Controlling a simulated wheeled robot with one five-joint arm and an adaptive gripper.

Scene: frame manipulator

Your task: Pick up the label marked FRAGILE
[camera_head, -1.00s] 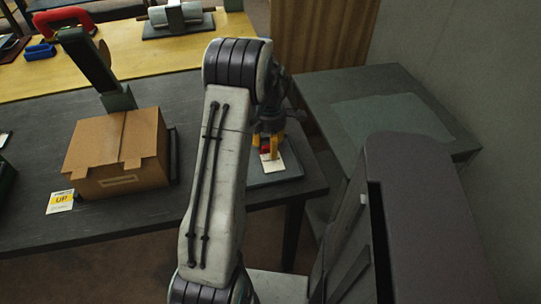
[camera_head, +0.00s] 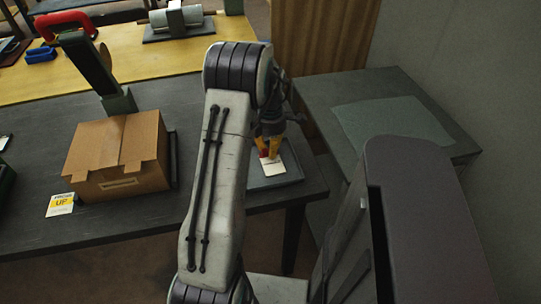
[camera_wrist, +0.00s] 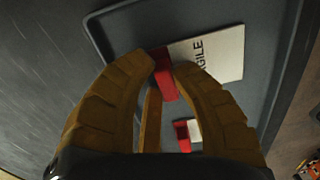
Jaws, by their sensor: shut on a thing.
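The FRAGILE label, a white card with a red end, shows in the wrist view (camera_wrist: 215,57) with the letters "GILE" readable. The rest of the word is hidden by a finger. In the head view its white part (camera_head: 276,166) shows below the yellow fingertips. My gripper (camera_wrist: 162,75) is shut on the red end, also seen in the head view (camera_head: 268,153). I cannot tell whether the label touches the tray beneath it. Another small red and white piece (camera_wrist: 183,134) shows between the fingers, partly hidden.
A grey tray (camera_head: 289,178) lies under the label near the table's right end. A cardboard box (camera_head: 98,150) stands to the left, with a yellow and white "UP" label (camera_head: 60,204) by it. A yellow table (camera_head: 135,59) stands behind. A lower grey surface (camera_head: 440,118) lies right.

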